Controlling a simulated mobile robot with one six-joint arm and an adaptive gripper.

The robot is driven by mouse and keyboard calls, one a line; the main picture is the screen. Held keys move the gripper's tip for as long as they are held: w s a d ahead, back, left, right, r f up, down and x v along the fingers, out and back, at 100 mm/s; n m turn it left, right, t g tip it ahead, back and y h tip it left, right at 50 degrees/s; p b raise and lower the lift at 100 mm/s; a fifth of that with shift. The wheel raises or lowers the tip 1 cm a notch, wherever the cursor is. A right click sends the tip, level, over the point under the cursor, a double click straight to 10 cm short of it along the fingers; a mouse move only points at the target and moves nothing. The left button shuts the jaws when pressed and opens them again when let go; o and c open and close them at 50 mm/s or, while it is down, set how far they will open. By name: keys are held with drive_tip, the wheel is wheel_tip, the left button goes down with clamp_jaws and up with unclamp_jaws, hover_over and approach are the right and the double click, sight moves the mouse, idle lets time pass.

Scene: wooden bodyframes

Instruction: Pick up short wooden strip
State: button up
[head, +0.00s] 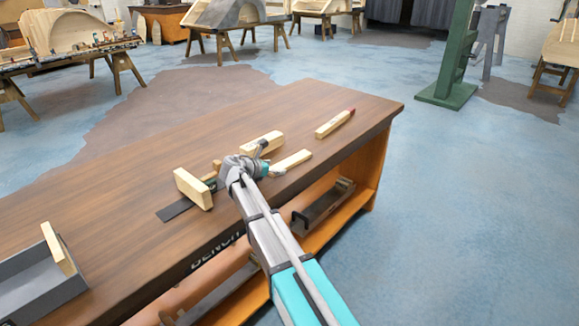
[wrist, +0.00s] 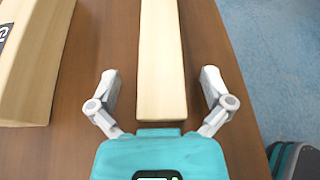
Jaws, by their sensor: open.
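A pale wooden strip (head: 293,160) lies on the bench top just beyond my gripper (head: 271,159). In the wrist view the strip (wrist: 162,55) runs lengthwise between the two fingers. My gripper (wrist: 160,84) is open, with one finger on each side of the strip and a visible gap on both sides. The strip's near end is close to the gripper's palm, and its far end is out of the wrist view. I cannot tell how high the fingertips are above the bench.
A thicker wooden block (head: 262,144) with a dark label lies left of the strip. A red-tipped wooden piece (head: 334,124) lies farther right. Another block (head: 193,188) and a grey tray (head: 40,288) are to the left. The bench (head: 330,98) is clear toward its far edge.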

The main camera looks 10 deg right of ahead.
drive_tip(key=shift+w+d+f, duration=0.2)
drive_tip(key=shift+w+d, duration=0.1)
drive_tip(key=shift+d, duration=0.15)
drive_tip(key=c, duration=1.3)
drive_tip(key=shift+r, duration=0.1)
drive_tip(key=shift+r+p, duration=0.9)
drive_tip(key=shift+p, duration=0.05)
drive_tip(key=shift+s+d+r+p, duration=0.1)
drive_tip(key=shift+s+r+p, duration=1.75)
drive_tip(key=shift+s, duration=0.5)
drive_tip(key=shift+s+d+r+p, duration=0.1)
drive_tip(key=shift+s+r+p, duration=1.7)
drive_tip(key=shift+s, duration=0.55)
drive_tip(key=shift+s+d+r+p, duration=0.1)
drive_tip(key=shift+s+r+p, duration=1.75)
drive_tip(key=shift+s, duration=0.5)
drive_tip(key=shift+r, duration=0.15)
